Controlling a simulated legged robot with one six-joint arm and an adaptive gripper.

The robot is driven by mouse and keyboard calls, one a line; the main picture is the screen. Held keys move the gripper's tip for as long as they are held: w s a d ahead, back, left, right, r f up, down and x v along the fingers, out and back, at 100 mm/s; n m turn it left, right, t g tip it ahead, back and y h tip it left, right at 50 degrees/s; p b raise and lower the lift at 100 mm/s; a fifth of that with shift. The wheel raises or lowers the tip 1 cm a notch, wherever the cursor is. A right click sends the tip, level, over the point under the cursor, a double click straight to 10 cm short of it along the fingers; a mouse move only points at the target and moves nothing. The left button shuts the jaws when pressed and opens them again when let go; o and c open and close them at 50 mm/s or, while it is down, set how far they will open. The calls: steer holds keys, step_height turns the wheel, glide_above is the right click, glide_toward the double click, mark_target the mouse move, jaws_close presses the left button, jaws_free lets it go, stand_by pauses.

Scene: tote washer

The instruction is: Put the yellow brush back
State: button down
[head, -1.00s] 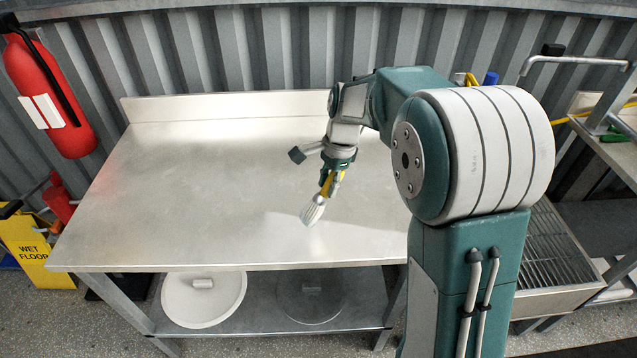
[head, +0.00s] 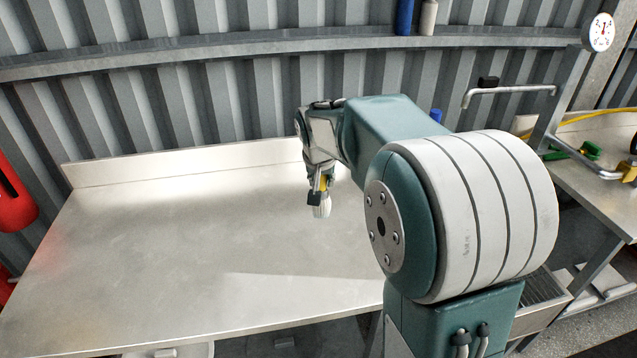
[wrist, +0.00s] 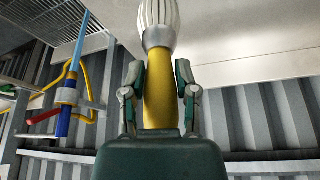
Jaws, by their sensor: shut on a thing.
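The yellow brush (wrist: 160,90) has a yellow handle, a metal collar and white bristles. My gripper (head: 322,190) is shut on its handle and holds it above the steel table (head: 180,240), bristles pointing down. In the wrist view the handle lies between the two fingers of my gripper (wrist: 160,85), with the bristles at the top of the picture. In the head view much of the handle is hidden by the gripper.
A wall shelf (head: 250,47) with a blue bottle (head: 404,16) and a pale bottle (head: 428,18) runs above. The wrist view shows blue, yellow and red items (wrist: 66,97) at left. A fire extinguisher (head: 12,195) hangs at far left. The tabletop is clear.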

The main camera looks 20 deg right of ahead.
mark_target(322, 213)
steer(key=shift+d+f, duration=0.15)
steer(key=shift+f, duration=3.3)
steer(key=shift+f, duration=0.1)
steer(key=shift+f, duration=0.3)
steer(key=shift+f, duration=0.1)
steer(key=shift+f, duration=0.6)
steer(key=shift+f, duration=0.1)
steer(key=shift+f, duration=0.55)
